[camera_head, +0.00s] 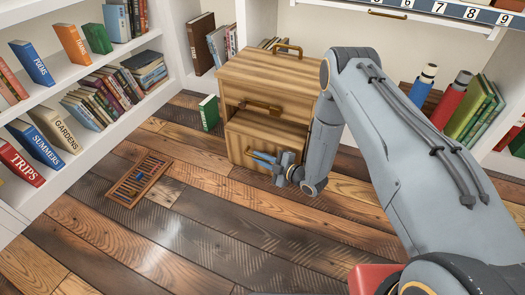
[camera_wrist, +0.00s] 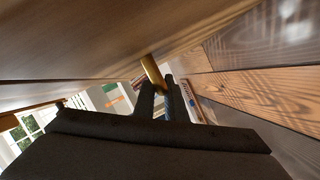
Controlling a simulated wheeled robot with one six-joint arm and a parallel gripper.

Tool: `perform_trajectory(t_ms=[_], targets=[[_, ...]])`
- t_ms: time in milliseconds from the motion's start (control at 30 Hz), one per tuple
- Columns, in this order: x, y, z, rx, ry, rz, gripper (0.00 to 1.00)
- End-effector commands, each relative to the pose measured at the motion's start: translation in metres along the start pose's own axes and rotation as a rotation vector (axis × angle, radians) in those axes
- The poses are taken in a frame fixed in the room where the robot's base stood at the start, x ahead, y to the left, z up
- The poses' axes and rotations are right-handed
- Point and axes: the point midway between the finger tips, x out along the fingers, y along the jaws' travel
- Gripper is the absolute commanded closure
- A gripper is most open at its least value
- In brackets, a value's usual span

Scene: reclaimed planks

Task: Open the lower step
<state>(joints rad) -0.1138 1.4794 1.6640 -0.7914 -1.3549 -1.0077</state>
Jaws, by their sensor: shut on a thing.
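A light wooden step unit (camera_head: 268,75) stands on the floor against the white shelving, with a brass handle on its top and another (camera_head: 262,105) on its upper front. In the wrist view the brass lower handle (camera_wrist: 153,71) sits between the dark fingertips of my gripper (camera_wrist: 158,86). My gripper hides part of the lower front.
A green book (camera_head: 208,113) stands on the floor left of the unit. White bookshelves (camera_head: 85,70) line the left side. The plank floor in front is clear.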

Motion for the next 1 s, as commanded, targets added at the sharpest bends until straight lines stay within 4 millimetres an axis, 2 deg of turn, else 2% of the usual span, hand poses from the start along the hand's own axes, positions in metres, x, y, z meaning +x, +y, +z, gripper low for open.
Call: perform_trajectory(t_ms=[33, 200, 500, 733, 1000], targets=[[-0.006, -0.006, -0.013, 0.004, 0.0, -0.005, 1.0], [-0.02, -0.029, -0.045, 0.005, -0.001, -0.006, 1.0], [-0.039, -0.067, -0.093, 0.003, -0.002, -0.005, 1.0], [-0.047, -0.084, -0.114, 0.002, -0.003, -0.003, 1.0], [-0.049, -0.09, -0.121, 0.003, -0.002, -0.001, 1.0]])
